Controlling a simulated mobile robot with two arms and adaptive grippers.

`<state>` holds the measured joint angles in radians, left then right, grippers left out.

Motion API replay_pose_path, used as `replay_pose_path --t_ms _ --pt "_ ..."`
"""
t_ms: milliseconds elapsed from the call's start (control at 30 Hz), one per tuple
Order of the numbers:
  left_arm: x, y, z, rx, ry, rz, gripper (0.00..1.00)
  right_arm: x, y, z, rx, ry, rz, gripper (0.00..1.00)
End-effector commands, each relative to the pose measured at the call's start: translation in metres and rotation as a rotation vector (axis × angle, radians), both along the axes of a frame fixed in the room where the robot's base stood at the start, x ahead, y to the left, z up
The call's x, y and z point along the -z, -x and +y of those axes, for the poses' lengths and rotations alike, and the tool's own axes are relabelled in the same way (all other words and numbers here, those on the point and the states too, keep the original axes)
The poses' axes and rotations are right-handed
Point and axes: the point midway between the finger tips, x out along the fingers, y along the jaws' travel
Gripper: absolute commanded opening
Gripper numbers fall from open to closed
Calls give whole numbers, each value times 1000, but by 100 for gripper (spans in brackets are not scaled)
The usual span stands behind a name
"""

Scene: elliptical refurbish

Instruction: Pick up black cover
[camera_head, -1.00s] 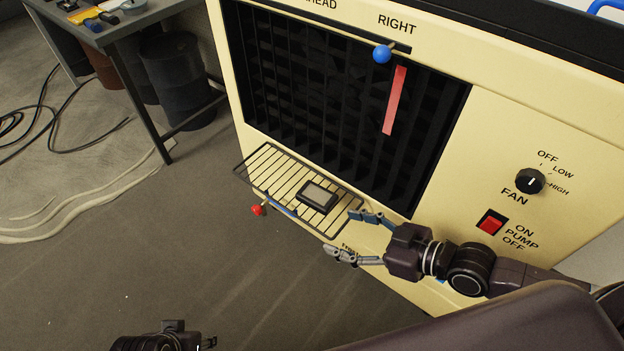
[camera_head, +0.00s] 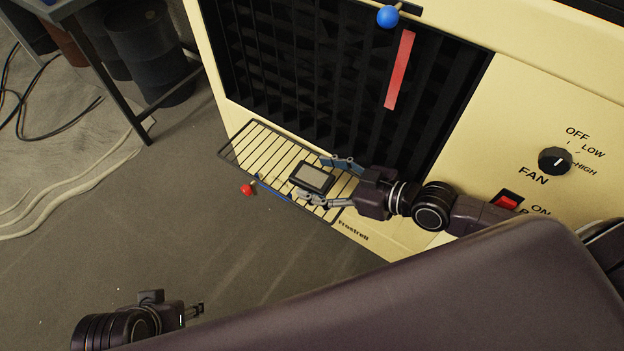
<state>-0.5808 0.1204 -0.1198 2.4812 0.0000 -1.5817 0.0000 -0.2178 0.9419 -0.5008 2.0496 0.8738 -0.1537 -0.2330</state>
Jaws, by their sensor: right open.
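The black cover (camera_head: 312,178) is a small dark rectangular piece with a grey face. It lies on the wire rack (camera_head: 246,152) at the front of the cream machine. My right gripper (camera_head: 318,181) is open, with one finger on the far side of the cover and one on the near side. I cannot tell whether the fingers touch it. My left gripper (camera_head: 197,309) is at the bottom left, away from the rack, and its finger opening is not clear.
The cream machine has a black louvred grille (camera_head: 330,80), a blue knob (camera_head: 388,16), a red strip (camera_head: 399,70), a fan dial (camera_head: 555,160) and a red switch (camera_head: 508,202). A red ball-ended lever (camera_head: 247,189) sticks out below the rack. A table and dark barrel (camera_head: 150,50) stand at upper left.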

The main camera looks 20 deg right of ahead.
Motion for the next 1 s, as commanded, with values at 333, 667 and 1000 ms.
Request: replay_pose_path --t_ms 333,667,1000 --pt "4 -1 0 0 0 -2 40 7 -14 12 0 2 -1 65" --pt "4 -1 0 0 0 -2 40 7 -13 11 1 2 0 39" --pt "4 -1 0 0 0 -2 40 6 -14 12 0 0 -3 12"
